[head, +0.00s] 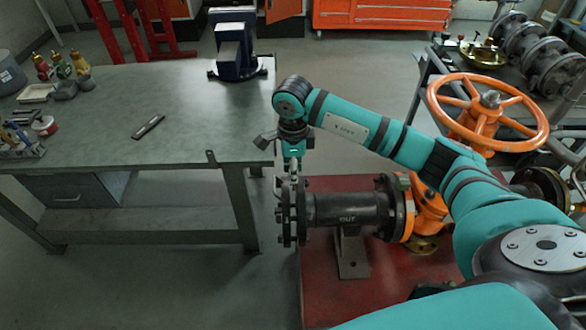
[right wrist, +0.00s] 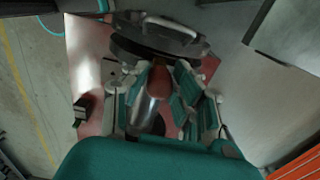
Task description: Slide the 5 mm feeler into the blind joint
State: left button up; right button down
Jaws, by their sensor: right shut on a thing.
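The blind joint (head: 290,215) is a pair of dark bolted flanges at the left end of the pipe spool (head: 345,210) marked OUT. My right gripper (head: 293,172) points down just above the flanges' top edge. The right wrist view shows its fingers (right wrist: 162,82) close together with a dark flange disc (right wrist: 150,38) just beyond them. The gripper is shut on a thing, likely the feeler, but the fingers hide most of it. I cannot tell whether its tip is in the joint's gap. My left gripper is not in view.
A dark flat bar (head: 148,126) lies on the grey workbench (head: 190,100), with a blue vise (head: 235,45) at the back. An orange handwheel (head: 488,112) stands right of the spool. The red base plate (head: 325,285) lies below. The bench corner is close left of the joint.

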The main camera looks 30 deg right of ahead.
jog(key=shift+f+b, duration=2.25)
jog(key=shift+f, duration=0.35)
jog(key=c, duration=1)
grip_release()
jog(key=shift+r, duration=0.3)
notch_tip(320, 180, up, 12)
jog(key=shift+f, duration=0.2)
jog(key=shift+s+f, duration=0.1)
jog(key=shift+f, duration=0.05)
